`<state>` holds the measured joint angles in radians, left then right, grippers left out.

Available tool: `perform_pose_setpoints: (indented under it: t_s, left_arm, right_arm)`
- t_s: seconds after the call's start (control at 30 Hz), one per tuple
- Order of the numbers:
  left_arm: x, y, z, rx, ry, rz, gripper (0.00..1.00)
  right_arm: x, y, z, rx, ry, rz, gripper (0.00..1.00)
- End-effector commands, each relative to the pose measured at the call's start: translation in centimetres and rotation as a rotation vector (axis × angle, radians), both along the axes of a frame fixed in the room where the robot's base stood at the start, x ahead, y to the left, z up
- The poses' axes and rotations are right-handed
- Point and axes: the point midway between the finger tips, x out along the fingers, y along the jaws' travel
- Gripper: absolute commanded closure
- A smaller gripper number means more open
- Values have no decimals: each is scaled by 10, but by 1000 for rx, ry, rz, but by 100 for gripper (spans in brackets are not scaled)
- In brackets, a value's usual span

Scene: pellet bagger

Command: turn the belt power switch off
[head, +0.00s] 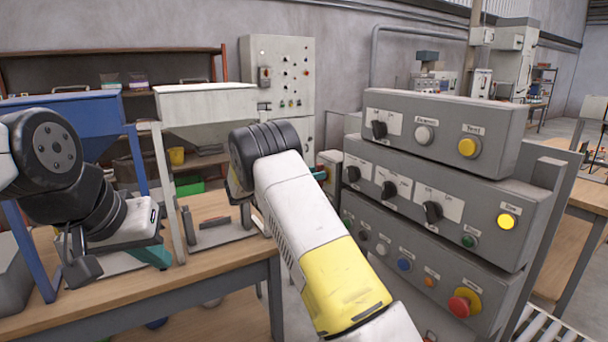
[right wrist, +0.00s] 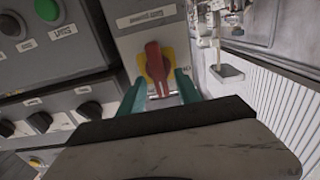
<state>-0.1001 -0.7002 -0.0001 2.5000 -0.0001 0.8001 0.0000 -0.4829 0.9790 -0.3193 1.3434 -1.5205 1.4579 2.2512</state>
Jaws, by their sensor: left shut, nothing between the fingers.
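A red rotary handle (right wrist: 154,64) on a yellow plate sits on a grey switch box (right wrist: 135,45) in the right wrist view. I take it for the belt power switch, but its label is too blurred to read. My right gripper (right wrist: 160,88) is open, its teal fingers on either side of the red handle. Gaps show beside the handle, and I cannot tell whether either finger touches it. In the head view my right arm hides most of this gripper. My left gripper (head: 158,260) is shut and empty above the wooden table, away from the panels.
Stacked grey control panels (head: 440,190) with black knobs, lit yellow buttons and a red emergency button (head: 463,303) stand right of my right arm. A wooden table (head: 130,300) and a blue hopper (head: 75,120) are at left. A grey cabinet (head: 280,65) stands behind.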

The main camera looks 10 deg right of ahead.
Motion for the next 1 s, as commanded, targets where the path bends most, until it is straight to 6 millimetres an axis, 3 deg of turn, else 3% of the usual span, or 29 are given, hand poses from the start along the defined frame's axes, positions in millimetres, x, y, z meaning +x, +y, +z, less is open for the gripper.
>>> perform_pose_setpoints:
  t_s: [0.37,0.57,0.6,1.0]
  left_arm:
    - [0,0,0,0,0,0,100]
    - [0,0,0,0,0,0,100]
    - [0,0,0,0,0,0,100]
    - [0,0,0,0,0,0,100]
  right_arm:
    - [3,-9,0,0,0,1,60]
    - [3,-8,0,0,0,1,97]
    - [3,-8,0,0,0,1,100]
    - [4,-7,1,-26,72,2,100]
